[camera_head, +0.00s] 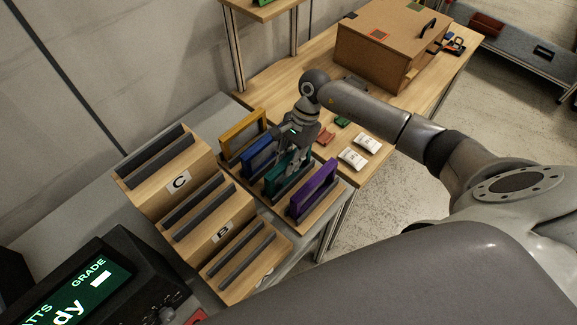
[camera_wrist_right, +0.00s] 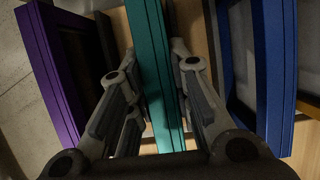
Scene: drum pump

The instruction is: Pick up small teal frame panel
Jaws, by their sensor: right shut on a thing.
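The small teal frame panel (camera_head: 286,172) stands in a wooden rack between the blue and purple frames. In the right wrist view the teal panel (camera_wrist_right: 152,65) runs between the two fingers. My right gripper (camera_head: 293,158) comes down on it from above and is shut on its upper part. The gripper also shows in the right wrist view (camera_wrist_right: 153,98), with one finger on each side of the panel. The panel's lower edge is hidden in the head view. My left gripper is not in view.
A blue frame (camera_head: 258,162) and a purple frame (camera_head: 314,189) stand close on either side, with a yellow frame (camera_head: 243,136) behind. Wooden slotted stands marked C (camera_head: 180,182) and B (camera_head: 222,231) are to the left. White packets (camera_head: 353,159) lie on the table to the right.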

